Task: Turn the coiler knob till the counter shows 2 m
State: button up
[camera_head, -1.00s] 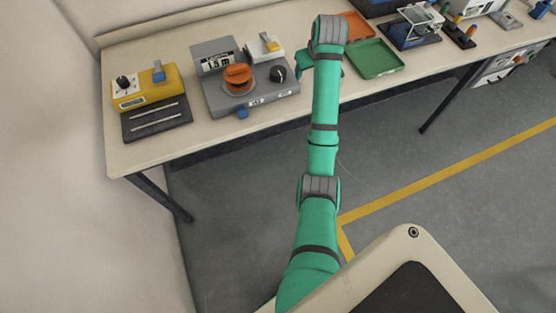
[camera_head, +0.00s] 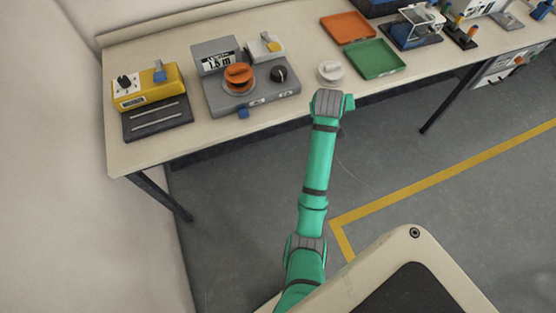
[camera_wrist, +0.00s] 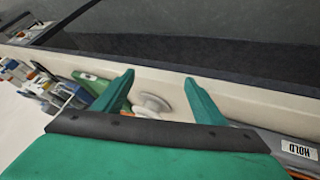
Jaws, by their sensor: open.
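The coiler (camera_head: 215,97) is a grey machine on the bench in the head view. Its counter (camera_head: 219,62) reads 1.5 m. The black coiler knob (camera_head: 279,74) sits on its right side, and an orange spool (camera_head: 239,77) stands in its middle. My gripper (camera_wrist: 158,83) is open and empty, with its two green fingers apart in the wrist view. My arm's end is in front of the bench edge, to the right of the knob and apart from it. A coiler edge with a HOLD label (camera_wrist: 299,151) shows at the wrist view's right; the knob is not visible there.
A white spool (camera_head: 331,71) stands near the bench edge, just beyond my arm's end; it also shows between the fingers in the wrist view (camera_wrist: 152,104). Green (camera_head: 377,60) and orange (camera_head: 349,27) trays lie behind right. A yellow device (camera_head: 147,87) is at the left.

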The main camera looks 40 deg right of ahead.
jog(key=a+f+t, duration=0.1)
jog(key=a+f, duration=0.3)
jog(key=a, duration=0.4)
jog(key=a+f+n+t, duration=0.1)
jog(key=a+f, duration=0.3)
jog(key=a, duration=0.4)
jog(key=s+a+f+n+t, duration=0.1)
jog(key=a+f, duration=0.3)
jog(key=a, duration=0.4)
jog(key=shift+a+t+y, duration=0.15)
jog(key=shift+t+y, duration=0.15)
jog(key=shift+t, duration=0.4)
jog(key=shift+s, duration=0.1)
